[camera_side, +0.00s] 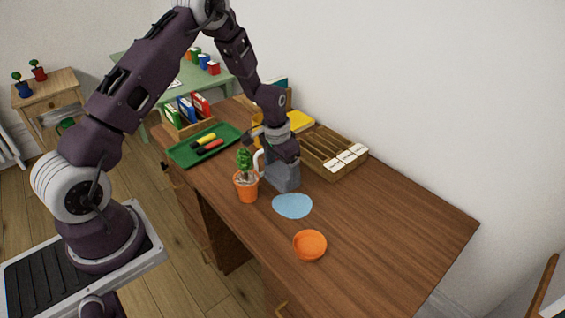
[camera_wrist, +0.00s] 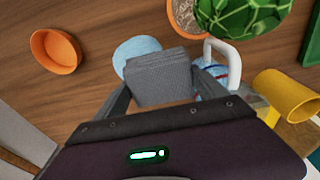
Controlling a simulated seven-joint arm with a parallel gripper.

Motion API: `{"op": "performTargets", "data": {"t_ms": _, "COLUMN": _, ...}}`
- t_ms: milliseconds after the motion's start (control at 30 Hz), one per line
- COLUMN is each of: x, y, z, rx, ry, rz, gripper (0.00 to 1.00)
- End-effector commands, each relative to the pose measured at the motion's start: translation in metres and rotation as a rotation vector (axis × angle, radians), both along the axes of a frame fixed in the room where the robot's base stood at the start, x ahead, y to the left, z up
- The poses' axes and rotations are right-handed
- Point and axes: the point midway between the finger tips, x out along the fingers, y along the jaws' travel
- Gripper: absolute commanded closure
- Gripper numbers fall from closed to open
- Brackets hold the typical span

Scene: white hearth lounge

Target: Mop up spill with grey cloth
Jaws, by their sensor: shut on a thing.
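The grey cloth (camera_side: 284,178) is held in my gripper (camera_side: 280,160), which is shut on it above the wooden desk. In the wrist view the grey cloth (camera_wrist: 160,76) sits between the two fingers (camera_wrist: 158,88). The spill (camera_side: 292,206) is a flat light-blue patch on the desk, in front of and slightly right of the cloth in the side view. In the wrist view the spill (camera_wrist: 134,50) shows partly, with the cloth covering the rest. I cannot tell whether the cloth touches the desk.
A potted plant (camera_side: 246,180) and a white-handled mug (camera_wrist: 224,62) stand close by the cloth. An orange bowl (camera_side: 310,244) lies nearer the front. A green tray (camera_side: 204,146) with markers and a wooden card box (camera_side: 330,152) stand behind. The desk's right part is clear.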

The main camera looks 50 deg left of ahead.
Motion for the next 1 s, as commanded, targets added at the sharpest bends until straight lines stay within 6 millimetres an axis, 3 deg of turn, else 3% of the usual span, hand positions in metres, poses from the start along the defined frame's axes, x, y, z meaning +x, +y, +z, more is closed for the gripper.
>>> {"op": "performTargets", "data": {"t_ms": 633, "x": -0.001, "y": 0.000, "z": -0.060, "rx": -0.001, "ry": 0.002, "rz": 0.002, "gripper": 0.51}}
{"op": "performTargets", "data": {"t_ms": 1000, "x": 0.001, "y": -0.033, "z": -0.061, "rx": 0.000, "ry": -0.001, "rz": -0.001, "gripper": 0.51}}
